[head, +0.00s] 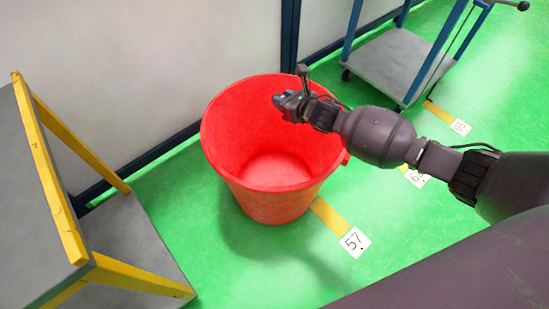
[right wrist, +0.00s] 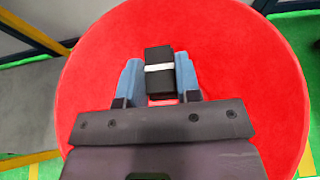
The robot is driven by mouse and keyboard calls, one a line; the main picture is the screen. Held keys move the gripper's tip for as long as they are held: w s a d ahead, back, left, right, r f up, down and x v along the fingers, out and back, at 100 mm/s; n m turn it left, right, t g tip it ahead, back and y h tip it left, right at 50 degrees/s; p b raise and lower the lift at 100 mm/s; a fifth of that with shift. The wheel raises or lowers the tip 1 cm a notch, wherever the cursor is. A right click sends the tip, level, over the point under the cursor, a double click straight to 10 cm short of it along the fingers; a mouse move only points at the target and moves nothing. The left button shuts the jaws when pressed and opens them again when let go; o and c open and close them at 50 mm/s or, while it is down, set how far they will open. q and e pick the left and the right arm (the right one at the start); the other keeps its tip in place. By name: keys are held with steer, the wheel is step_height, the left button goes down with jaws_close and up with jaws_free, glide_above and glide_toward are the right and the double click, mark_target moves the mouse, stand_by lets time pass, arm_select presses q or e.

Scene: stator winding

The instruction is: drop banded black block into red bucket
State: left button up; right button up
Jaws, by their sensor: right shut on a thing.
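A red bucket (head: 270,195) stands upright on the green floor in the middle of the head view. Its red interior (right wrist: 240,60) fills most of the right wrist view. My right gripper (head: 282,100) reaches in from the right, over the bucket's opening. In the right wrist view its two blue fingers (right wrist: 158,80) are shut on a black block (right wrist: 159,55) with a white band. The block is held over the bucket's inside. In the head view the block is too small to make out clearly at the fingertips. My left gripper is not in view.
A grey-topped table with a yellow frame (head: 50,170) stands at the left. A blue-framed cart (head: 395,60) is at the back right. A pale wall (head: 140,80) runs behind the bucket. Number markers (head: 354,242) lie on open green floor to the right.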

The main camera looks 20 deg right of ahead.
step_height(320, 180, down, 2)
steer(key=shift+s+f, duration=0.1)
steer(key=shift+s, duration=0.05)
steer(key=shift+f+b, duration=0.65)
steer(key=shift+b, duration=0.05)
steer(key=shift+f, duration=0.15)
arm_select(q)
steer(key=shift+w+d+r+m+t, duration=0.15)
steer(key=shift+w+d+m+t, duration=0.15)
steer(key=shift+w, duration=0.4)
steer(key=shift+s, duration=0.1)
arm_select(e)
steer(key=o, duration=1)
